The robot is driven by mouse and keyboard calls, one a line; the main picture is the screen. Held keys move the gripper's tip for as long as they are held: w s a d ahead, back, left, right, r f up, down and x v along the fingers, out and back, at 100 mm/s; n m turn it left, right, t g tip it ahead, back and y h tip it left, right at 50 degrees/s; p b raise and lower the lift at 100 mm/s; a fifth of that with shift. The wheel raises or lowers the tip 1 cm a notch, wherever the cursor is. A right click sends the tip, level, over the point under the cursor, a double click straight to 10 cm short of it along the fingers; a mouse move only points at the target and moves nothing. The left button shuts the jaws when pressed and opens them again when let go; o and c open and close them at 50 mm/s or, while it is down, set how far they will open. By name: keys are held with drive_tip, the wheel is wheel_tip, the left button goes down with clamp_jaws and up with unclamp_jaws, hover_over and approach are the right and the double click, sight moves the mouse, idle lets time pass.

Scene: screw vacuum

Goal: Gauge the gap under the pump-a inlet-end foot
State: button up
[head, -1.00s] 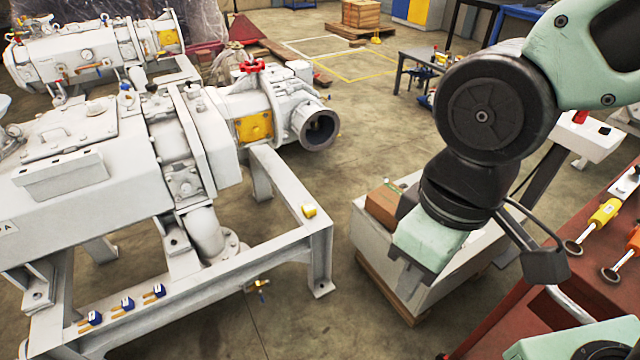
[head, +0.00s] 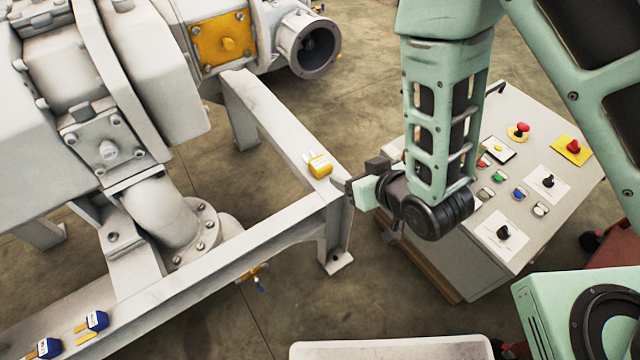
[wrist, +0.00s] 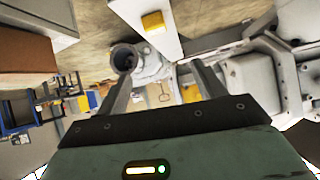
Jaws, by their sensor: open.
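The white pump (head: 60,120) fills the left of the head view, on a white steel frame (head: 265,230). A bolted foot (head: 115,235) shows beside its elbow pipe; I cannot tell whether it is the inlet-end foot, nor see a gap under it. A small yellow block-like item (head: 320,165) lies on the frame near its corner. It also shows in the wrist view (wrist: 153,22). My gripper (head: 347,184) is just right of that corner, close to the yellow item. In the wrist view its fingers (wrist: 160,88) are apart with nothing between them.
A control console (head: 520,190) with buttons stands right of my gripper. Blue-and-yellow small items (head: 95,321) lie on the frame's near rail. An open pipe flange (head: 308,42) faces out beyond the frame. Bare floor (head: 380,85) lies between frame and console.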

wheel_tip(320, 180, down, 6)
drive_tip(key=d+t+b, duration=0.1)
drive_tip(key=b, duration=0.1)
drive_tip(key=n+t+y+b, duration=0.1)
drive_tip(key=y+b, duration=0.1)
drive_tip(key=b, duration=0.3)
approach(324, 167)
drive_tip(key=x, duration=0.7)
drive_tip(key=shift+d+r, duration=0.1)
drive_tip(key=shift+b+x, duration=0.75)
drive_tip(key=shift+x, duration=1.9)
drive_tip(key=c, duration=1.1)
